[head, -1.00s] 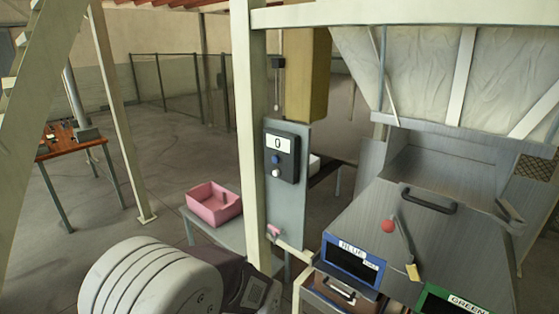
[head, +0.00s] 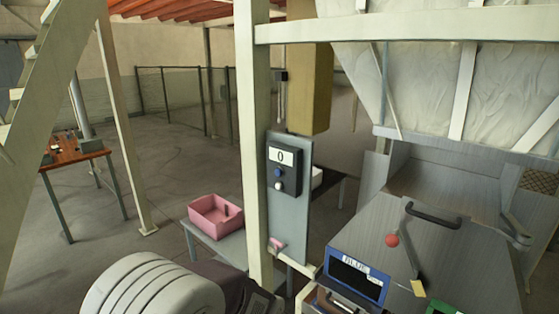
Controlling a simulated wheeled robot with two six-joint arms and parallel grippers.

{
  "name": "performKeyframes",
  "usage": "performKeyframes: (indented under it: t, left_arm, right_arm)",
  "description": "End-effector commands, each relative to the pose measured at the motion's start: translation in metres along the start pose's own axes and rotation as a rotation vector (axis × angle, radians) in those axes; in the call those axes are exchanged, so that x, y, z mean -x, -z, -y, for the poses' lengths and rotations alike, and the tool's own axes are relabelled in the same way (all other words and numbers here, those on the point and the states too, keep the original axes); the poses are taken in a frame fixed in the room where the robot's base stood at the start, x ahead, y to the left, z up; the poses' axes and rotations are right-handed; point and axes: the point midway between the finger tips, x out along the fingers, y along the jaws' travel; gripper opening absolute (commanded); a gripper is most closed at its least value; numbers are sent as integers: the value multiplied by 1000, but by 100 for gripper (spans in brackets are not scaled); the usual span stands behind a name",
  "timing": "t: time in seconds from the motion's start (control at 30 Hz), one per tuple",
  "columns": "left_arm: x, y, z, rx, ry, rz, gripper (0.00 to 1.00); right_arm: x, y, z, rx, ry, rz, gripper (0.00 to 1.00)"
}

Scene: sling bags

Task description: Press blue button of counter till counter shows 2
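The counter (head: 284,168) is a dark box on a grey upright panel beside a cream post. Its white display (head: 281,156) reads 0. A blue button (head: 278,172) sits below the display, with a white button (head: 279,185) under it. Part of my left arm shows at the bottom left, but its fingertips are not visible. My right gripper is not in view. Nothing touches the counter.
A pink bin (head: 214,216) stands on a grey table left of the post. The cream post (head: 254,150) rises just left of the counter. A metal machine with a red-knobbed lever (head: 392,240) and a blue-framed box (head: 356,275) stand at right. Open floor lies at left.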

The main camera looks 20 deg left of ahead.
Motion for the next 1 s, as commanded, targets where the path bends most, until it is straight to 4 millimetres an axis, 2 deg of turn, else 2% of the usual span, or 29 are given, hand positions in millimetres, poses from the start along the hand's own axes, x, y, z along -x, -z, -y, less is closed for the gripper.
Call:
performKeyframes:
  t: [0.33, 0.37, 0.4, 0.5, 1.0]
  left_arm:
    - [0, 0, 0, 0, 0, 0, 36]
    - [0, 0, 0, 0, 0, 0, 34]
    - [0, 0, 0, 0, 0, 0, 22]
    - [0, 0, 0, 0, 0, 0, 0]
    - [0, 0, 0, 0, 0, 0, 0]
  right_arm:
    - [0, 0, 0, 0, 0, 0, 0]
    - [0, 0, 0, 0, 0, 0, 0]
    - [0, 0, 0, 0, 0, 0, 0]
    - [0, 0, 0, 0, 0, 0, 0]
    - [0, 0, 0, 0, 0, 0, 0]
